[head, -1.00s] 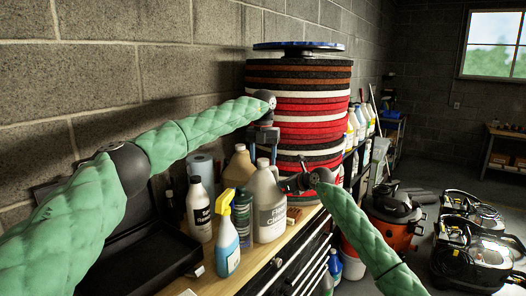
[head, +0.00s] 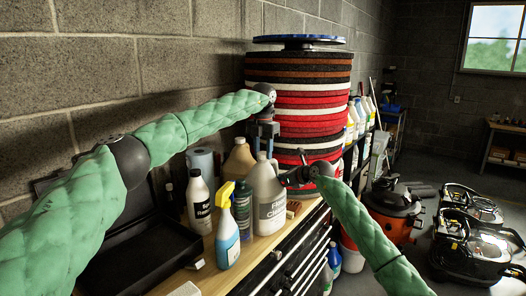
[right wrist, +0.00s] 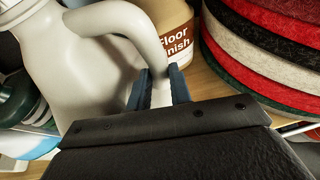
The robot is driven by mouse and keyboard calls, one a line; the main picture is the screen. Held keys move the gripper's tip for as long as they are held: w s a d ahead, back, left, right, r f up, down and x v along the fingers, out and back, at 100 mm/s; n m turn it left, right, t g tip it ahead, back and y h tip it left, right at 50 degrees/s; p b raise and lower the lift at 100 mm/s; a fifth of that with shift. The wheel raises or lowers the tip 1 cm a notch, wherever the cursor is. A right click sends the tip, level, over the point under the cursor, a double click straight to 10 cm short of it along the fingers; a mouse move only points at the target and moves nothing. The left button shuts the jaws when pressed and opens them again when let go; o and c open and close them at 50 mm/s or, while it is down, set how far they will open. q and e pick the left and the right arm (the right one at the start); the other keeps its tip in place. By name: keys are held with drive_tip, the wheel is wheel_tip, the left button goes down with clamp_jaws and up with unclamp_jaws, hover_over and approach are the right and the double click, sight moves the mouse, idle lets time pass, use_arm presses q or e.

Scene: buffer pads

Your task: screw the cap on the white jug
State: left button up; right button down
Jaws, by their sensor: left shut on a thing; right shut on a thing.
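The white jug (head: 267,203), a pale grey-white jug with a printed label, stands upright on the wooden bench top. My left gripper (head: 263,151) points down over the jug's mouth, shut on the cap (head: 262,156), which is small and pale and mostly hidden between the fingertips. I cannot tell whether the cap sits on the thread. My right gripper (head: 284,178) comes in from the right, shut on the jug's handle. In the right wrist view, the blue-grey fingers of my right gripper (right wrist: 160,88) lie on both sides of the handle of the jug (right wrist: 88,62).
A tan jug (head: 237,166), a white bottle (head: 199,205), a dark green bottle (head: 242,210) and a yellow-topped spray bottle (head: 228,240) crowd the jug's left. A tall pad stack (head: 300,100) rises behind. An open black case (head: 150,255) lies at left.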

use_arm(q)
drive_tip(key=shift+m, duration=0.3)
drive_tip(key=o, duration=1.1)
drive_tip(key=shift+r, duration=2.25)
drive_tip(key=shift+c, duration=0.5)
